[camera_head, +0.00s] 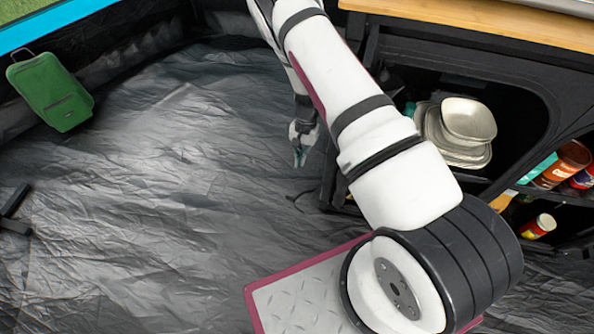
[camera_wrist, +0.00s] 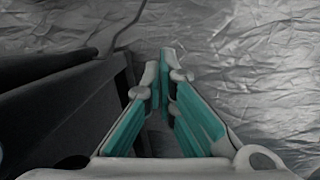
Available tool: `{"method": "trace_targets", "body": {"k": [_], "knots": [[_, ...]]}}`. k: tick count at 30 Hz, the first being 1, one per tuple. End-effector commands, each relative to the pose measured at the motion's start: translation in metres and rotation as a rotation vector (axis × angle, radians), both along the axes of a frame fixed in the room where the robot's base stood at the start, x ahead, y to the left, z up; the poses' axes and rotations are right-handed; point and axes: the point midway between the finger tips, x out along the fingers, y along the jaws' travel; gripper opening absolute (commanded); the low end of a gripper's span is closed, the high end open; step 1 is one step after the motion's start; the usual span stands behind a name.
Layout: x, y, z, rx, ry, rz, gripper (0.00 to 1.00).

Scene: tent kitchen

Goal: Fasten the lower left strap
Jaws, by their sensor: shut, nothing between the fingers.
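My gripper (camera_head: 300,158) hangs low over the tent floor, just left of the black camp kitchen cupboard (camera_head: 350,60). In the wrist view its teal-padded fingers (camera_wrist: 159,78) are shut with nothing between them. They point down toward the grey floor, beside the cupboard's black fabric side (camera_wrist: 60,110). A thin dark cord or strap (camera_wrist: 132,25) lies on the floor past the fingertips. A thin dark piece also shows by the cupboard's lower left corner in the head view (camera_head: 303,194). I cannot tell whether either is the lower left strap. My arm hides part of the cupboard's front.
The cupboard has a wooden top (camera_head: 480,20) and open shelves with stacked metal dishes (camera_head: 467,120) and several cans and packets. A green bag (camera_head: 50,92) lies at upper left. A black frame piece (camera_head: 14,212) is at the left edge. The crinkled floor (camera_head: 150,200) between is clear.

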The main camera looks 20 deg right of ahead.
Motion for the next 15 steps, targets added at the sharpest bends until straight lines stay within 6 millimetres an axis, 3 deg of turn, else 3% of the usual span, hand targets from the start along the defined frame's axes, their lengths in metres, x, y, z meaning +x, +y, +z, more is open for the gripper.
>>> {"method": "trace_targets", "body": {"k": [15], "knots": [[-0.019, 0.019, -0.092, 0.002, 0.002, 0.002, 0.0]]}}
